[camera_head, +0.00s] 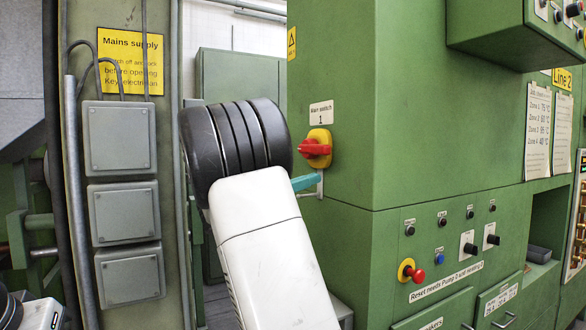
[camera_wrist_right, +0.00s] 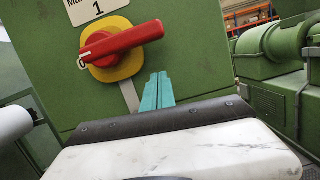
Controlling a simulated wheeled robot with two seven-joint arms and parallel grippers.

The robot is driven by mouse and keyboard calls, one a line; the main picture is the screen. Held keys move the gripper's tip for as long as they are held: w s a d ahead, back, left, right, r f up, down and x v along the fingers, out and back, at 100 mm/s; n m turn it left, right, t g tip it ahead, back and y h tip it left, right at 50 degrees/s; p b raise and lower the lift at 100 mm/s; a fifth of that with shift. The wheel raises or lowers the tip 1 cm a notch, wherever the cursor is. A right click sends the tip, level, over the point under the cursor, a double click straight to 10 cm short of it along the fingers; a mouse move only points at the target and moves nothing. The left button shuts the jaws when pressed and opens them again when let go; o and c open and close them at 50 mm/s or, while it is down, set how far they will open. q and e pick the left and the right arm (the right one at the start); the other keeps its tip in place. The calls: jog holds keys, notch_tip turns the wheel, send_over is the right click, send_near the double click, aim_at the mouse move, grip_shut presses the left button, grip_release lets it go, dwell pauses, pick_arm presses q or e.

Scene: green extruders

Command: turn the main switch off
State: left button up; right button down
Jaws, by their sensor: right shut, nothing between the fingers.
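The main switch is a red rotary handle (camera_head: 314,149) on a yellow plate (camera_head: 322,136), on the green cabinet's left face under a label reading "Main switch 1" (camera_head: 321,113). In the wrist view the red handle (camera_wrist_right: 122,43) lies nearly level, its right end slightly higher, across the yellow plate (camera_wrist_right: 112,70). A "0" mark shows by its left end. My right gripper (camera_head: 305,182) has teal fingers, shut and empty, just below the switch and apart from the handle. In the wrist view the fingertips (camera_wrist_right: 157,78) point up below the handle. My left gripper is not in view.
A grey strip (camera_wrist_right: 129,97) runs down below the switch. A control panel with a red knob on yellow (camera_head: 411,271) is at lower right. Grey boxes (camera_head: 120,137) and a yellow "Mains supply" sign (camera_head: 130,61) are on the left column. A green box (camera_head: 515,35) juts out at upper right.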

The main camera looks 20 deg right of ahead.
jog(key=v, duration=0.8)
jog(key=shift+a, duration=0.25)
